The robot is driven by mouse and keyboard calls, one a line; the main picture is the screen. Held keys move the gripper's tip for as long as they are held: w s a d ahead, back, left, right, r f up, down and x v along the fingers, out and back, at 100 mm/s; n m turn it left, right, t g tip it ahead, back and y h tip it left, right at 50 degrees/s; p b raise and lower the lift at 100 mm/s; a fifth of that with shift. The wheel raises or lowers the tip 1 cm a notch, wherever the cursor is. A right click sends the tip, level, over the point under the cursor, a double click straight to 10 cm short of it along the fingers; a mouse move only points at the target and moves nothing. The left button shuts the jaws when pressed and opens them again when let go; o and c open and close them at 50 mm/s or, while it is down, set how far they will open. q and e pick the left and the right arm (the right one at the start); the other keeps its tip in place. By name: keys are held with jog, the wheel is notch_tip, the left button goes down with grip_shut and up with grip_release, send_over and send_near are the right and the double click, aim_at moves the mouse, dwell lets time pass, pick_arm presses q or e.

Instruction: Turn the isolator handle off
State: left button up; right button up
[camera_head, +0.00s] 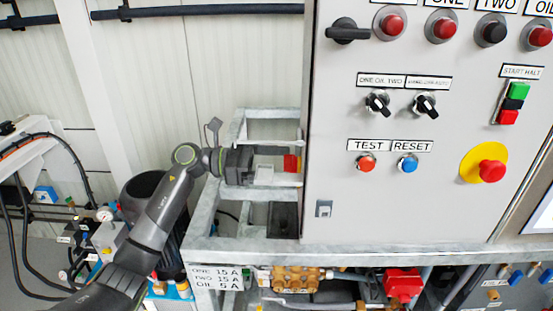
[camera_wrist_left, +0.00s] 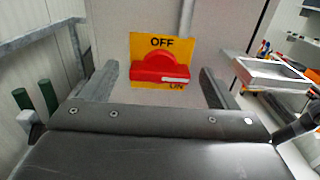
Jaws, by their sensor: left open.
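The red isolator handle (camera_wrist_left: 158,66) sits on a yellow plate (camera_wrist_left: 143,43) marked OFF at the top and ON at the lower right. The handle lies about level across the plate, with a white mark on its right end by ON. In the head view the red handle (camera_head: 291,163) shows at the left side of the grey cabinet (camera_head: 335,225). My left gripper (camera_head: 272,168) is open in front of it. In the wrist view its two fingers (camera_wrist_left: 158,80) stand left and right of the handle, apart from it. My right gripper is not in view.
The cabinet front carries a black rotary handle (camera_head: 346,31), selector switches and several buttons, including a red emergency stop (camera_head: 491,171) on yellow. A galvanised frame (camera_head: 205,215) stands below and around my left gripper. Hoses and gauges lie at the lower left.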

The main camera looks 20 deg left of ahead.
pick_arm(q)
jog(key=shift+c, duration=0.3)
jog(key=c, duration=0.9)
jog(key=shift+n, duration=0.3)
jog(key=shift+w+f+n+p, duration=0.1)
jog(key=shift+n+p, duration=1.35)
jog(key=shift+n, duration=2.85)
jog(key=shift+w+n+p, duration=0.1)
jog(key=shift+n+p, duration=1.3)
jog(key=shift+n, duration=2.9)
